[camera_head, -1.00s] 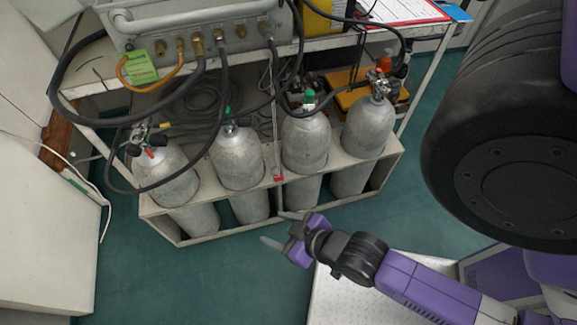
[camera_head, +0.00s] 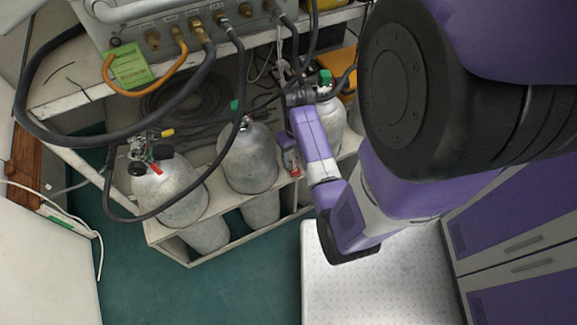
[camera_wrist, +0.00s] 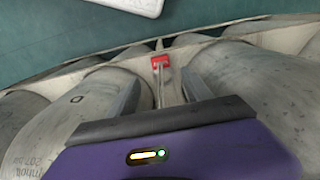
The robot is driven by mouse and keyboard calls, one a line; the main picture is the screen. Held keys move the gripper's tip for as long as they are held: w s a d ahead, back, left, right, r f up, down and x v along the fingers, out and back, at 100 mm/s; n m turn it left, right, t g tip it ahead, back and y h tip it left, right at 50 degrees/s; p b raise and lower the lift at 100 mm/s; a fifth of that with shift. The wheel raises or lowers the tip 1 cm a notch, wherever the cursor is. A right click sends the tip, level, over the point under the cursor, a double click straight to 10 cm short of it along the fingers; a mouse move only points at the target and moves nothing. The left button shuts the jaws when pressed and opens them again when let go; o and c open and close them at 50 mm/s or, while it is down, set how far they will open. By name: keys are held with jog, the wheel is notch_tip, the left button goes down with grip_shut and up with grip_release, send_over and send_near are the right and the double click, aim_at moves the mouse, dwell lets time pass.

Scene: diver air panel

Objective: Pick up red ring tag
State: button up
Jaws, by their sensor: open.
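The red ring tag (camera_wrist: 160,62) is a small red piece at the end of a thin pale strip or cord, against the rack's front rail. In the head view the small red tag (camera_head: 296,173) shows at the rail between two cylinders, partly beside my gripper. My gripper (camera_wrist: 160,80) is open and empty, with one finger on each side of the strip in the wrist view. The tag lies just beyond the fingertips, roughly centred between them. In the head view my gripper (camera_head: 287,160) is low in the gap between the cylinders, partly hidden by my arm.
Grey cylinders (camera_head: 248,158) stand close on both sides in a pale rack (camera_head: 228,248). Hoses and the valve panel (camera_head: 185,22) are above. A black hose (camera_head: 243,85) hangs left of my arm. Green floor (camera_head: 230,290) in front is clear.

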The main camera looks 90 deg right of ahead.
aim_at(295, 170)
jog(key=f+b, duration=0.1)
jog(key=f, duration=0.2)
jog(key=f+b, duration=0.1)
jog(key=f, duration=0.3)
jog(key=shift+a+f, duration=0.2)
jog(key=shift+f, duration=0.05)
jog(key=shift+c, duration=0.5)
grip_shut()
jog(key=shift+r, duration=0.1)
notch_tip(295, 170, up, 20)
jog(key=p, duration=0.5)
